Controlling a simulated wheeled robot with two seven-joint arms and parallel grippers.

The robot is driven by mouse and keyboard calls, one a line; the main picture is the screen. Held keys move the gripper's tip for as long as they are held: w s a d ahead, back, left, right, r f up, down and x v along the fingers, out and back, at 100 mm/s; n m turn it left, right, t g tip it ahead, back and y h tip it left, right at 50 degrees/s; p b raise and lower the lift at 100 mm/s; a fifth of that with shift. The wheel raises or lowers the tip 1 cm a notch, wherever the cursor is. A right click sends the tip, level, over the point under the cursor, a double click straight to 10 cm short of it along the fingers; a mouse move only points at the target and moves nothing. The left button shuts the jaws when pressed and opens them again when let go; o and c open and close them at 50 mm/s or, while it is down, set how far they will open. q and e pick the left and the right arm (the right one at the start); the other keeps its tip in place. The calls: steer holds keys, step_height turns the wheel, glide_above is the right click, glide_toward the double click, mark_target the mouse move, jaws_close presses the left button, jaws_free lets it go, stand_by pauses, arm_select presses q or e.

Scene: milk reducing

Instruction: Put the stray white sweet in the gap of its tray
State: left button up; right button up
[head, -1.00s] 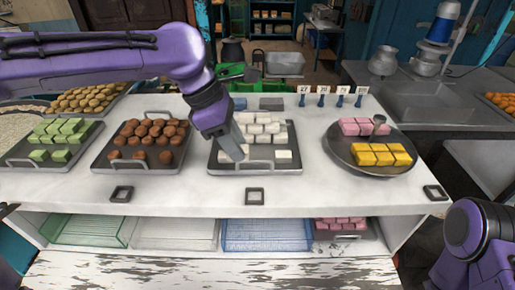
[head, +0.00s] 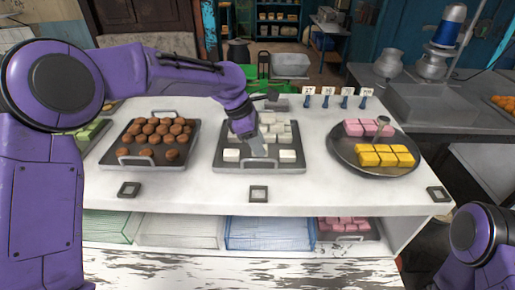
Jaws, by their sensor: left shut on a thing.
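The tray of white sweets (head: 217,163) is a dark metal tray with handles, in the middle of the counter in the head view. White sweets (head: 287,155) stand in rows in it, with one at the front left (head: 231,155) and one at the front right. I cannot tell whether that sweet touches the tray. My right gripper is out of view; only part of the right arm shows at the lower right.
A tray of brown sweets (head: 110,160) lies to the left. A round plate (head: 345,160) with pink and yellow sweets lies to the right. Number tags (head: 325,92) stand at the back. Small dark square frames (head: 259,194) lie along the counter's front, which is otherwise clear.

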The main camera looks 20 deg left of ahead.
arm_select(q)
steer(key=shift+f, duration=0.9)
steer(key=shift+w+a+f, duration=0.15)
steer(key=shift+a+f, duration=0.05)
steer(key=shift+f, duration=0.05)
steer(key=o, duration=1)
steer(key=shift+d+r, duration=0.1)
steer(key=shift+d, duration=0.05)
steer(key=b+v, duration=0.1)
steer(key=v, duration=1.1)
steer(key=shift+b, duration=0.4)
